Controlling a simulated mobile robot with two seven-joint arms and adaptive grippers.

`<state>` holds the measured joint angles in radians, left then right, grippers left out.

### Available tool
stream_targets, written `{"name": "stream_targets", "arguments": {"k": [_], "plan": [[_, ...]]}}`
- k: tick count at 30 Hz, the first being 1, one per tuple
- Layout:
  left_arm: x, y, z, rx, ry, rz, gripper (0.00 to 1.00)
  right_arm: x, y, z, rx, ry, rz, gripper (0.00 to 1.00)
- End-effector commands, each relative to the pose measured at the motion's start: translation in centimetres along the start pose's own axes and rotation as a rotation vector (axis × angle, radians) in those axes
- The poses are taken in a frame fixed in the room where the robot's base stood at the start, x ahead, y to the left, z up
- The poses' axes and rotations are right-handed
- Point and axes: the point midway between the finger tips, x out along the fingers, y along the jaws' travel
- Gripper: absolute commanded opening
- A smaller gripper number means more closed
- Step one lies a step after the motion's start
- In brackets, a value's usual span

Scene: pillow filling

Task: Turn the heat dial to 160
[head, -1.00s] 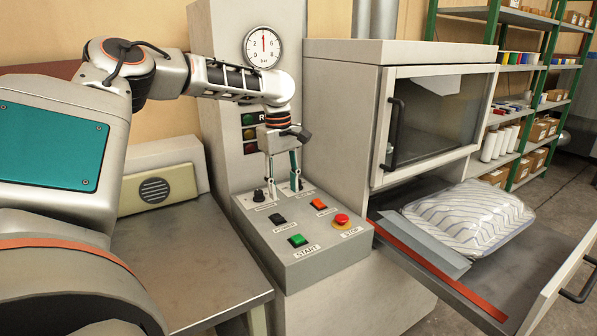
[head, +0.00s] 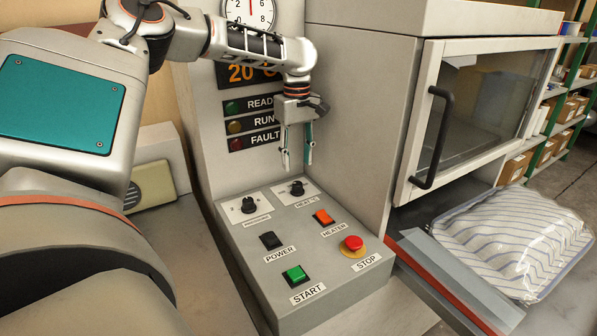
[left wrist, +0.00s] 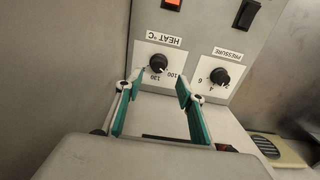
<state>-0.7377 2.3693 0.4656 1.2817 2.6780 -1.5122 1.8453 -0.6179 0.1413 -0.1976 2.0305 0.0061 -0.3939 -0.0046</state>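The heat dial (head: 297,188) is a small black knob on a white plate at the back right of the sloping grey control panel (head: 345,290). In the left wrist view the heat dial (left wrist: 158,63) appears upside down, with 100 and 130 readable on its scale. I cannot tell its exact setting. My left gripper (head: 298,160) points down above the dial, apart from it. Its teal fingers are spread with nothing between them; the open fingertips also show in the left wrist view (left wrist: 161,80). My right gripper is not in view.
The pressure dial (head: 249,206) is left of the heat dial. The power switch (head: 271,240), orange heater switch (head: 323,217), green start button (head: 295,274) and red stop button (head: 353,243) lie in front. A glass-doored cabinet (head: 375,110) and striped pillow package (head: 510,240) are at right.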

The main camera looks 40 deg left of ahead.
Motion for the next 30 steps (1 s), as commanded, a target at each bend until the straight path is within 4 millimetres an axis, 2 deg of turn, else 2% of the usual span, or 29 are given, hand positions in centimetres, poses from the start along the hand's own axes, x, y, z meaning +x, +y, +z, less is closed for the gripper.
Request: {"name": "stream_targets", "arguments": {"k": [7,13,19,24,30], "plan": [[1.1,0.0,0.1,0.001,-0.001,-0.002,0.38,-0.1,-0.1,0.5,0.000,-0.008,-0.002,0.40],[4.3,-0.1,0.1,0.001,-0.002,-0.006,0.38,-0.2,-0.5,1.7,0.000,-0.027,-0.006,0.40],[6.8,0.0,0.1,0.001,-0.001,-0.003,0.38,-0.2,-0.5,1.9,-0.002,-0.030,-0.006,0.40],[7.8,0.0,0.0,0.001,0.000,-0.002,0.38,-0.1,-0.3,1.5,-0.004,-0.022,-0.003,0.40],[7.9,0.0,0.1,0.001,0.000,-0.001,0.38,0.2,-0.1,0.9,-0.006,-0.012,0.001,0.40]]}}
